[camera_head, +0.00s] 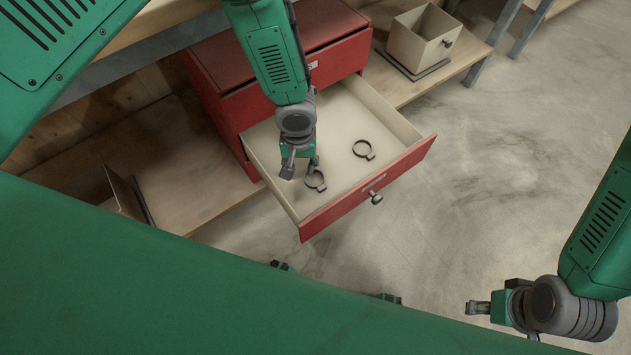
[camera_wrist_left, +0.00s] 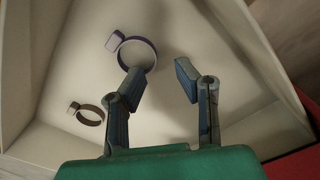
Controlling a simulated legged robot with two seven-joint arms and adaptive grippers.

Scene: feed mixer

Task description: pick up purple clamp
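The purple clamp (camera_head: 320,188) lies in the open drawer (camera_head: 405,163), near its front left side. My left gripper (camera_head: 300,168) is over the drawer, just left of this clamp in the head view. In the left wrist view the purple clamp (camera_wrist_left: 152,46) is a ring with a small pale tab, just beyond the left fingertip. My left gripper (camera_wrist_left: 160,76) is open, and nothing is between its fingers. I cannot tell whether that fingertip touches the ring. My right gripper (camera_head: 478,307) is at the lower right, away from the drawer; its finger opening is unclear.
A second, dark brown clamp (camera_head: 368,155) lies farther right in the drawer; it also shows in the left wrist view (camera_wrist_left: 92,121). The drawer walls surround both clamps. The red cabinet (camera_head: 222,72) stands behind. A beige box (camera_head: 415,48) sits on the bench at upper right.

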